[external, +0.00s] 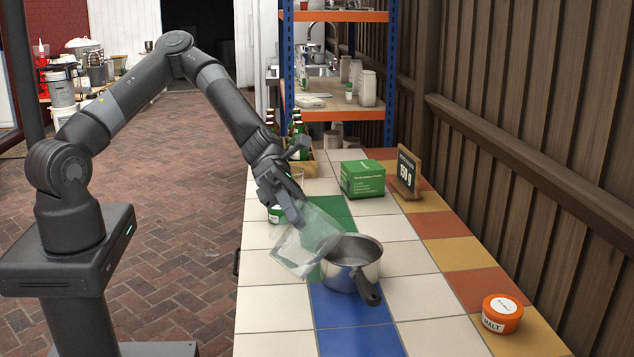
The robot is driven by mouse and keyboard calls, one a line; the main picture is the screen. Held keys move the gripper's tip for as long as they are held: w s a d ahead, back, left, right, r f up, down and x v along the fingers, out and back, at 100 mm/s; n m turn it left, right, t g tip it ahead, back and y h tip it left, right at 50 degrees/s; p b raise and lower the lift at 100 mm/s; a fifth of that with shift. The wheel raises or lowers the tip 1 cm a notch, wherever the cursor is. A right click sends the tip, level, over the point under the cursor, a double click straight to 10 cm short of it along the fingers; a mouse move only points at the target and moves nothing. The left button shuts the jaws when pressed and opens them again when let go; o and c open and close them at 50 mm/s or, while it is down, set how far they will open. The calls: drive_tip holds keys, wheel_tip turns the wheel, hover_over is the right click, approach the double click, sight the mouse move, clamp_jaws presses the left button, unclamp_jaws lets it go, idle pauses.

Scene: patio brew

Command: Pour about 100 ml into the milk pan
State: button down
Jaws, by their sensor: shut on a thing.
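The milk pan (343,273) is a small metal saucepan with a dark handle pointing toward the front right. It stands on the tiled counter, partly over a blue tile. My gripper (296,215) is shut on a clear jug (304,246), just left of and above the pan. The jug is tilted, and its right side overlaps the pan's left rim in the picture. I cannot tell how much liquid is in the jug, or whether any is flowing. The pan's bottom is mostly hidden.
A green box (362,179) and a small sign reading 150 g (405,173) stand behind the pan. An orange malt tub (502,313) sits at the front right. A white-and-green container (284,212) is partly hidden behind my gripper. A crate of bottles (303,160) stands farther back.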

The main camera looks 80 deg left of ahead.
sight(274, 235)
drive_tip(key=shift+s+d+f+m, duration=0.1)
drive_tip(key=shift+s+d+m, duration=0.1)
drive_tip(key=shift+s+m, duration=0.2)
drive_tip(key=shift+s+d+f+t+y, duration=0.1)
drive_tip(key=shift+s+f+t+y, duration=0.05)
drive_tip(key=shift+f+t+y, duration=0.2)
drive_tip(key=shift+f+m, duration=0.15)
drive_tip(key=shift+m, duration=0.15)
idle(1.4)
drive_tip(key=shift+s+d+f, duration=0.2)
drive_tip(key=shift+s+f, duration=0.1)
drive_tip(key=shift+f, duration=0.05)
drive_tip(key=shift+s+d+f+m+t+y, duration=0.2)
drive_tip(key=shift+s+d+f+m, duration=0.1)
drive_tip(key=shift+s+f+m, duration=0.15)
drive_tip(key=shift+s+d+f+m+t+y, duration=0.15)
drive_tip(key=shift+s+d+f+m, duration=0.15)
drive_tip(key=shift+s+f, duration=0.2)
drive_tip(key=s+d+f+m+t+y, duration=0.1)
drive_tip(key=s+d+f+m+t, duration=0.1)
drive_tip(key=s+f+m, duration=0.2)
drive_tip(key=shift+f, duration=0.95)
drive_tip(key=shift+d, duration=0.1)
